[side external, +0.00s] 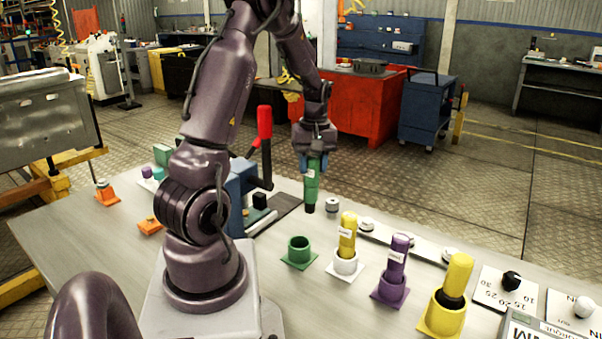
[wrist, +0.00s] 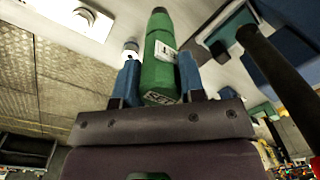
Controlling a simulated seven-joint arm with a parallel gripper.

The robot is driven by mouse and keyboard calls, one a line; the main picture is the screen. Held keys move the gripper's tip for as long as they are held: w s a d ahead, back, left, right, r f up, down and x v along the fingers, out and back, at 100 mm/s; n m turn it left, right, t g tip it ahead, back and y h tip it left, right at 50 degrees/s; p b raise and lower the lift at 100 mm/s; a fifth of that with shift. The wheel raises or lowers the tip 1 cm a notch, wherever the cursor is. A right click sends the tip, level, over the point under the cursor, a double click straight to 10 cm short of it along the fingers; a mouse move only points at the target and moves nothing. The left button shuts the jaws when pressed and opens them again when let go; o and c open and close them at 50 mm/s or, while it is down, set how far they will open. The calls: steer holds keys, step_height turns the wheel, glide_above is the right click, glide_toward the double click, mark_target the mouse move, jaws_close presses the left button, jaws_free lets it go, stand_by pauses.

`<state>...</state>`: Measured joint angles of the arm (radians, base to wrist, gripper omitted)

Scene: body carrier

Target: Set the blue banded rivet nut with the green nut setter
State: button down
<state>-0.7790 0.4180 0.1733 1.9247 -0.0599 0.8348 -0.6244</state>
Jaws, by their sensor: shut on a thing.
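My gripper (side external: 311,163) is shut on the green nut setter (side external: 312,186) and holds it upright above the table, its dark tip pointing down. In the wrist view, my gripper's blue fingers (wrist: 158,88) clasp the green nut setter (wrist: 157,55), which carries a white label. The green holder (side external: 299,252) stands empty on the table, nearer the camera. A small grey cylinder (side external: 332,205) is just right of the setter's tip.
A yellow tool (side external: 347,238), a purple tool (side external: 398,252) and a larger yellow tool (side external: 456,280) stand in holders at right. A blue press with a red lever (side external: 264,128) stands left of my gripper. Small orange stands (side external: 107,196) are farther left.

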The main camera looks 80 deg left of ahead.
steer(key=w+a+r, duration=0.3)
steer(key=w+a, duration=0.4)
steer(key=a, duration=0.2)
steer(key=shift+w+r, duration=0.35)
steer(key=shift+w, duration=0.05)
steer(key=shift+f, duration=3.6)
